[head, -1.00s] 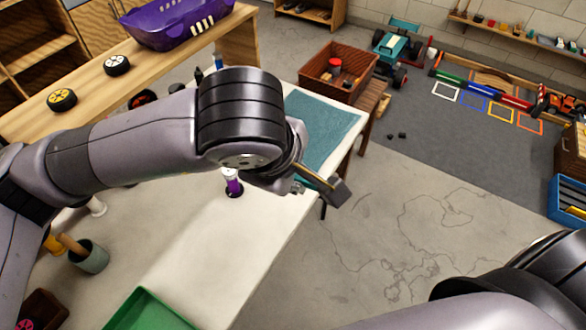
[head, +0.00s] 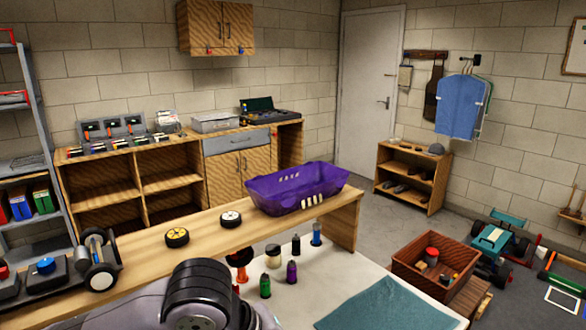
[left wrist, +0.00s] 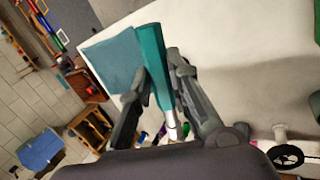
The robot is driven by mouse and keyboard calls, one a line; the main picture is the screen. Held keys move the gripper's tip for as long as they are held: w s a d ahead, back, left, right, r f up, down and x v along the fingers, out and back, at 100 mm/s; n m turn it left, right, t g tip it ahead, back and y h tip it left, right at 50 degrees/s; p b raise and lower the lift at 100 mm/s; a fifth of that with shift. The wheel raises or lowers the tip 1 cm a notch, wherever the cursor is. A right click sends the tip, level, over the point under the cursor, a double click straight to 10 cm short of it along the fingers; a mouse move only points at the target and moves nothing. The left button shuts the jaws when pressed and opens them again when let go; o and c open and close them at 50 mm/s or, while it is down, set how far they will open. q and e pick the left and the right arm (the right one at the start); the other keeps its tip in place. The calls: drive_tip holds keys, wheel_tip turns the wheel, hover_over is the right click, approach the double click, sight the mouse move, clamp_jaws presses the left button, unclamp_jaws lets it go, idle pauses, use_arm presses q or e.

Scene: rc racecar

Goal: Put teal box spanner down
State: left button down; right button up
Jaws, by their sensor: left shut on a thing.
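In the left wrist view, the teal box spanner (left wrist: 150,52) has a long teal body and a bright metal end. My left gripper (left wrist: 157,78) is shut on it, with one finger on each side. The spanner is seen against the white table top (left wrist: 245,45) and the edge of a teal cloth (left wrist: 108,60); whether it touches the table I cannot tell. In the head view only part of my left arm shows at the bottom, and the gripper and spanner are out of sight. My right gripper is in neither current view.
In the head view, the cloth (head: 380,308) lies on the white table. Several small bottles, including a purple one (head: 292,275), stand behind it. A wooden crate (head: 420,272) stands to the right.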

use_arm(q)
drive_tip(key=a+f+m+g, duration=0.1)
drive_tip(key=a+m, duration=0.4)
drive_tip(key=a, duration=1.3)
drive_tip(key=shift+w+f+g+h, duration=0.15)
drive_tip(key=shift+f+g+h, duration=0.2)
drive_tip(key=shift+g, duration=0.25)
